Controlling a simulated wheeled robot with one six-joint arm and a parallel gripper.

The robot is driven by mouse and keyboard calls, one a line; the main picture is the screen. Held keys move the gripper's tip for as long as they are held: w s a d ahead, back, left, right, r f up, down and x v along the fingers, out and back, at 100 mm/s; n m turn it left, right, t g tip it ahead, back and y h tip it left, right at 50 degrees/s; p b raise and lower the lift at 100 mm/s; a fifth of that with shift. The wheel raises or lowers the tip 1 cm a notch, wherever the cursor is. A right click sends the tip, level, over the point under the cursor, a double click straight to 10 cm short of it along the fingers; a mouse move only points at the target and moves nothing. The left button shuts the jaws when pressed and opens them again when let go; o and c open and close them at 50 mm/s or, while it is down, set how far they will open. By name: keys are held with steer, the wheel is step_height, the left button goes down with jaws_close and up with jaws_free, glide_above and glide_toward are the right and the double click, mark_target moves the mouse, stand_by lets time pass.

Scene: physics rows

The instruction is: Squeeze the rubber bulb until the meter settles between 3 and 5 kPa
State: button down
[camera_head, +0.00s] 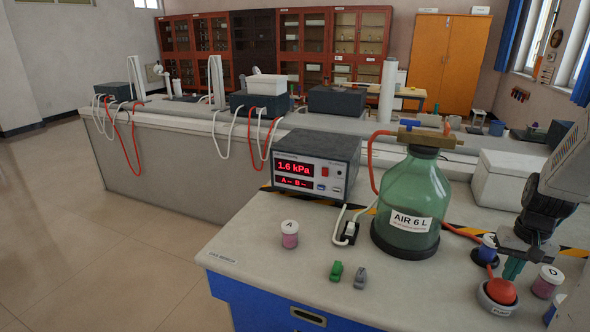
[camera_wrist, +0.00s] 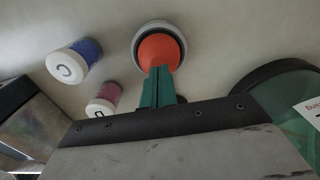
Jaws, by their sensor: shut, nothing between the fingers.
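The orange-red rubber bulb (camera_head: 501,291) sits in a round grey holder (camera_head: 497,306) at the bench's front right; the wrist view shows the bulb (camera_wrist: 159,52) at top centre. My gripper (camera_head: 512,268) is above the bulb with its green fingers shut and empty. In the wrist view its fingertips (camera_wrist: 160,72) overlap the bulb's edge; I cannot tell whether they touch it. The meter (camera_head: 295,176) reads 1.6 kPa in red digits. The green glass bottle (camera_head: 408,190), labelled AIR 6 L, stands between meter and bulb, with a red hose (camera_head: 461,233) at its right.
Lidded jar D (camera_head: 547,282) stands close right of the bulb, and blue jar C (camera_wrist: 70,64) is near it. Jar A (camera_head: 290,234), a green clip (camera_head: 336,271) and a grey clip (camera_head: 360,278) are at left.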

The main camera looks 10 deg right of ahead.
mark_target(505, 282)
steer(key=shift+f, duration=0.1)
stand_by(0.3)
steer(key=shift+f, duration=1.65)
steer(key=shift+r, duration=1.75)
steer(key=shift+f, duration=0.15)
steer(key=shift+f, duration=1.6)
steer(key=shift+r, duration=1.75)
